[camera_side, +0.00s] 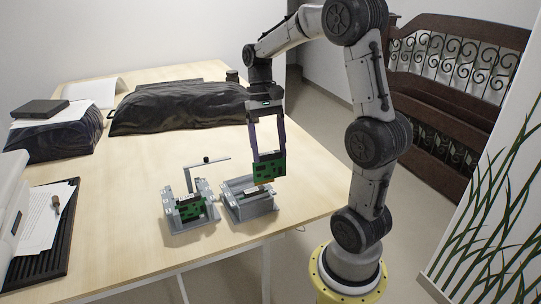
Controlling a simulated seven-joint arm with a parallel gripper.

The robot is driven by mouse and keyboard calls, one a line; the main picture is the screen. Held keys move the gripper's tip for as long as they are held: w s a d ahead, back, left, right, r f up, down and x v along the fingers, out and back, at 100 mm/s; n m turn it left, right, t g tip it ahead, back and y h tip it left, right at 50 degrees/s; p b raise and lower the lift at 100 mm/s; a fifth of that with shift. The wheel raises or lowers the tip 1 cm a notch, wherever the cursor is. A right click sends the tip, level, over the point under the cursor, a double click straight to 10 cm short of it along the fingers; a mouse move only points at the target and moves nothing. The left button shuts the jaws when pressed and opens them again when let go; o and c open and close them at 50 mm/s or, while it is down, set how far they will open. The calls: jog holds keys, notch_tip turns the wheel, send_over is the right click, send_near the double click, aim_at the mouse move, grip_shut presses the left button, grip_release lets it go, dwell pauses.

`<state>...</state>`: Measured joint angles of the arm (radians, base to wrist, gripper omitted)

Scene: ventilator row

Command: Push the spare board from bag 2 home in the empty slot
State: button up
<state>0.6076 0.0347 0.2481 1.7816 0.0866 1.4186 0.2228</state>
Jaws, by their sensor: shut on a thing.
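My gripper (268,154) is shut on a green board (269,169) and holds it upright. The board is above the right part of a grey ventilator housing (258,208), and its lower edge overlaps the housing's far rim in the picture. I cannot tell whether the two touch. The housing looks open at the top with no board showing inside. A second grey ventilator housing (177,219) stands to its left, with a green board (190,208) in it. No numbers on the bags can be read.
A grey bent post (188,178) with an arm stands behind the left housing. A long black bag (180,108) lies at the back, and another black bag (55,141) lies at the left. A black slatted tray (45,255) with papers is at the front left. The table's front edge is close.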

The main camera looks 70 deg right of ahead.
jog(key=w+a+r, duration=0.1)
jog(key=w+r, duration=0.1)
jog(key=w, duration=1.7)
jog(key=w+a+f+n+h, duration=0.1)
jog(key=w+a+f, duration=0.3)
jog(key=f, duration=0.4)
jog(key=shift+w+a+t, duration=0.2)
jog(key=shift+w+t, duration=0.05)
jog(key=shift+t, duration=0.05)
jog(key=shift+f, duration=2.55)
dwell(0.9)
jog(key=shift+f, duration=0.35)
jog(key=shift+f, duration=0.55)
dwell(0.7)
